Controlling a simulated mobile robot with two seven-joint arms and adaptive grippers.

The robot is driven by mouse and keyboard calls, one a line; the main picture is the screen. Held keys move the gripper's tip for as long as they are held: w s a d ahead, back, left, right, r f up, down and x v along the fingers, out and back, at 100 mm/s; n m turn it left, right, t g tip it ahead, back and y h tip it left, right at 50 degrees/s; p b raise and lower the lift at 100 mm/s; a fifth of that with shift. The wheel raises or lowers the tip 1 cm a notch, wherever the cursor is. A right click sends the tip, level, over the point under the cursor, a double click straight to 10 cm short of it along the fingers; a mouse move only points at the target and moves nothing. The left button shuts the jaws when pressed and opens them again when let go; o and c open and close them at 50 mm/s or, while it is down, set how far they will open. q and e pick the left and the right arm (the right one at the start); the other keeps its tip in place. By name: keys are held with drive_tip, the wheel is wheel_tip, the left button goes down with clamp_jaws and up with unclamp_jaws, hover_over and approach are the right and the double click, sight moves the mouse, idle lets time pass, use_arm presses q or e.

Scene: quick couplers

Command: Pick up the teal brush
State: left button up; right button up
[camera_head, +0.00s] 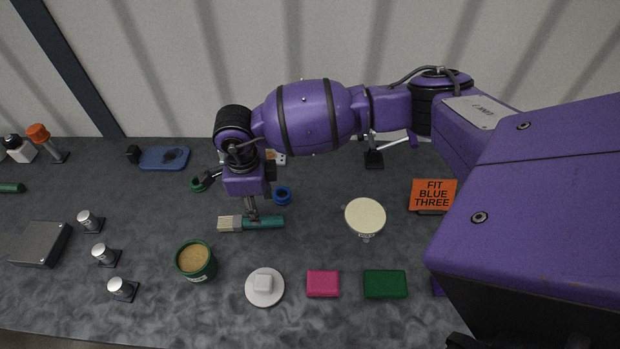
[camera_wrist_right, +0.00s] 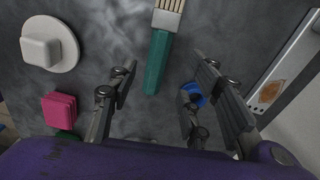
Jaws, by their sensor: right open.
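The teal brush (camera_head: 265,222) lies flat on the dark table, with its pale bristles toward the left in the head view. In the wrist view its handle (camera_wrist_right: 157,62) comes down from the top and ends between the open fingers. My right gripper (camera_head: 252,208) points down right over the handle and hides a small part of it. The same gripper (camera_wrist_right: 164,88) is open and empty in the wrist view. I cannot tell whether a finger touches the handle. My left gripper is in neither view.
A blue ring (camera_head: 283,196) lies close behind the brush. A green cup (camera_head: 196,261), a white disc with a knob (camera_head: 264,287), a pink block (camera_head: 322,284) and a green block (camera_head: 385,284) stand in front. A round cream-topped item (camera_head: 365,217) stands to the right.

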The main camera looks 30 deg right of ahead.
drive_tip(key=f, duration=0.6)
drive_tip(key=shift+s, duration=0.2)
drive_tip(key=shift+w, duration=0.1)
clamp_jaws()
